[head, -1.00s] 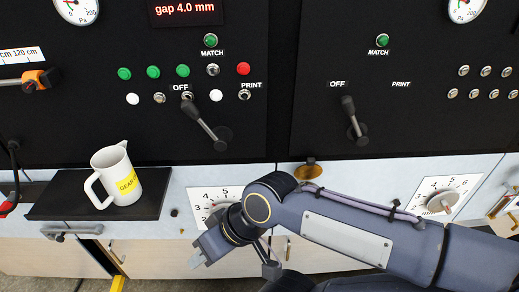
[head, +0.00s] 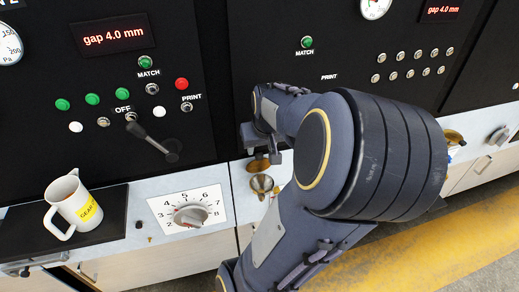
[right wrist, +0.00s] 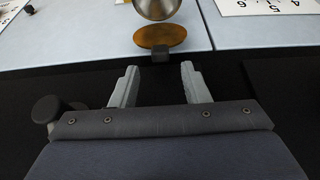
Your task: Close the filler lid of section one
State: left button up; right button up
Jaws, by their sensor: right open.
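The filler of section one is a brass funnel (head: 262,184) in the pale ledge. Its brass lid (head: 257,165) stands open behind the funnel, on the black panel's side. In the right wrist view the lid (right wrist: 160,36) is an amber disc with a dark block (right wrist: 160,54) at its base, and the shiny funnel (right wrist: 157,8) lies beyond it. My right gripper (right wrist: 160,68) is open and empty, its fingertips just short of the lid on the panel side. In the head view the right gripper (head: 262,148) is just above the lid. My left gripper is not in view.
A numbered dial (head: 190,214) is on the ledge left of the filler. A white jug (head: 74,206) stands on a black shelf at the left. The black panel (head: 185,75) carries buttons and a lever (head: 150,137). Another brass filler part (head: 453,137) shows at the right.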

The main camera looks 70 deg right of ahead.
aim_at(260, 154)
jog(key=shift+x, duration=1.85)
grip_shut()
